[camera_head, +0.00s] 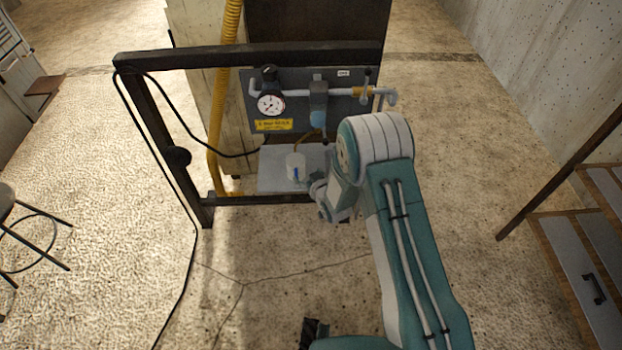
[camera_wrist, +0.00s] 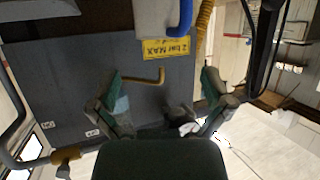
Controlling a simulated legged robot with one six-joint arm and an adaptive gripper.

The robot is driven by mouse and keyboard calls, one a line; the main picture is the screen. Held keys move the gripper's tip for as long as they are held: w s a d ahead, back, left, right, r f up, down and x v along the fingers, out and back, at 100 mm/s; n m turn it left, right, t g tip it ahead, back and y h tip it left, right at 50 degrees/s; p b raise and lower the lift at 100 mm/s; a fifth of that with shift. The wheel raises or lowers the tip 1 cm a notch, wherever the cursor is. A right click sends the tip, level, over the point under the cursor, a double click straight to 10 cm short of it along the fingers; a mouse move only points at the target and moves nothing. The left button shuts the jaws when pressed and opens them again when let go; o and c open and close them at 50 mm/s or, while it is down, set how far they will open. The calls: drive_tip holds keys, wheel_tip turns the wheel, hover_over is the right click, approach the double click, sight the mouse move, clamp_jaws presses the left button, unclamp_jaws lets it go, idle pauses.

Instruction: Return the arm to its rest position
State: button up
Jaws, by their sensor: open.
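My arm reaches forward from the bottom right toward the rack in the head view, bent at a large white and teal elbow. My gripper (camera_wrist: 163,92) is open in the wrist view, its two green and grey fingers spread apart with nothing held between them. In the head view the arm's wrist is in front of the rack's small shelf, and the fingers are hard to make out. The grey panel (camera_wrist: 75,75) lies beyond the fingers in the wrist view. A white cup (camera_head: 296,165) with a blue handle stands on the grey shelf (camera_head: 275,182), left of my wrist.
The dark rack frame (camera_head: 155,130) carries a pressure gauge (camera_head: 271,104), pipework and a yellow label (camera_head: 273,125). A yellow hose (camera_head: 220,120) and black cable hang at left. A stool (camera_head: 30,225) stands far left, drawers (camera_head: 585,265) at right. Floor between is mostly clear.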

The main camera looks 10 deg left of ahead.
drive_tip(key=shift+v, duration=1.45)
drive_tip(key=w+d+r+m+h, duration=0.1)
drive_tip(key=d+r+h, duration=0.1)
drive_tip(key=d+r, duration=0.35)
drive_tip(key=w+d+r+m+h, duration=0.1)
drive_tip(key=d+r, duration=0.1)
drive_tip(key=r, duration=0.7)
drive_tip(key=s+d+r+m+g+h, duration=0.25)
drive_tip(key=s+d+r, duration=0.35)
drive_tip(key=d+r, duration=0.45)
drive_tip(key=s+d+r+g, duration=0.1)
drive_tip(key=s+d+r, duration=0.1)
drive_tip(key=s, duration=0.7)
drive_tip(key=s+d+r+m+g+h, duration=0.1)
drive_tip(key=s+d+r, duration=0.2)
drive_tip(key=s, duration=0.6)
drive_tip(key=s+d+r+m+g+h, duration=0.1)
drive_tip(key=s+d+r, duration=0.1)
drive_tip(key=s+r, duration=0.3)
drive_tip(key=s, duration=0.4)
drive_tip(key=shift+s+d+r, duration=0.2)
drive_tip(key=shift+d+r, duration=0.1)
drive_tip(key=shift+d, duration=0.1)
